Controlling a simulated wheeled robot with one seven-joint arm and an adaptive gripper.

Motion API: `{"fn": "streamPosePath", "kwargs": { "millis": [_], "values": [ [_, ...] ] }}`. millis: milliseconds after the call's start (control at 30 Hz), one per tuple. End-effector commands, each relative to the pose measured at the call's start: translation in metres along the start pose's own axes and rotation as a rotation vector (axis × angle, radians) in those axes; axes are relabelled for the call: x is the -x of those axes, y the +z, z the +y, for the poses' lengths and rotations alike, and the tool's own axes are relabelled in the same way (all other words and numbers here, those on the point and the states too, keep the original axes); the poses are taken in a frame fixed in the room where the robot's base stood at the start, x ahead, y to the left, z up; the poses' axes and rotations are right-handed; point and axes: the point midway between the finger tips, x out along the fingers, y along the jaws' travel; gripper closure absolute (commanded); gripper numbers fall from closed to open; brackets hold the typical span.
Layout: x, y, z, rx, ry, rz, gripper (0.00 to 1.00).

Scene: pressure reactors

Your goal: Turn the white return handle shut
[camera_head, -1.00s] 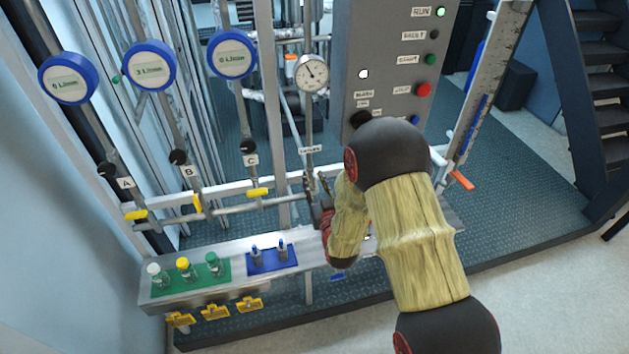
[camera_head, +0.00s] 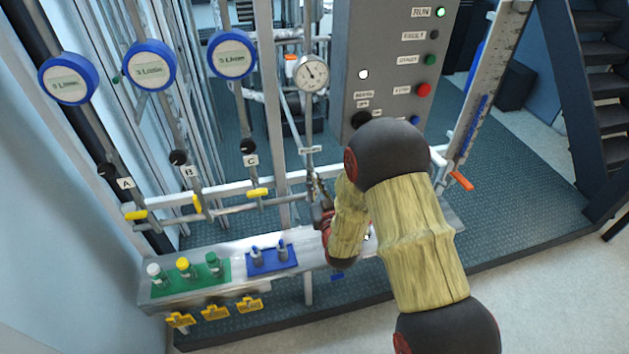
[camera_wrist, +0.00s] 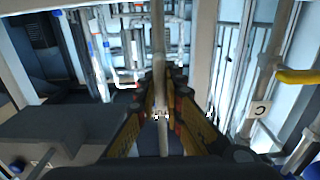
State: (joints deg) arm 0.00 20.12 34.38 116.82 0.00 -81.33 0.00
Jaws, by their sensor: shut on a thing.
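My gripper (camera_head: 320,200) is at the pipe below the small round gauge and its white label, right of the valve marked C. In the wrist view my gripper's fingers (camera_wrist: 161,100) are closed in around a small white piece, which I take to be the white return handle (camera_wrist: 161,116), in front of a grey vertical pipe (camera_wrist: 160,50). The fingers cover much of the handle, so its exact angle cannot be told. In the head view the handle is hidden by my gripper and arm.
Yellow handles sit on valves A (camera_head: 136,215), B (camera_head: 197,204) and C (camera_head: 257,193) to the left. A bench (camera_head: 210,292) with small bottles lies below. A grey control panel (camera_head: 385,70) stands behind my arm. An orange handle (camera_head: 461,181) is at the right.

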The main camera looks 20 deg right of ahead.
Motion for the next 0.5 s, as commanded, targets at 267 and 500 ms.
{"fn": "streamPosePath", "kwargs": {
  "millis": [267, 500],
  "values": [
    [-0.0001, 0.0009, 0.0004, -0.046, 0.000, 0.001, 1.00],
    [-0.0003, 0.0025, 0.0014, -0.191, 0.000, 0.002, 1.00]
  ]
}}
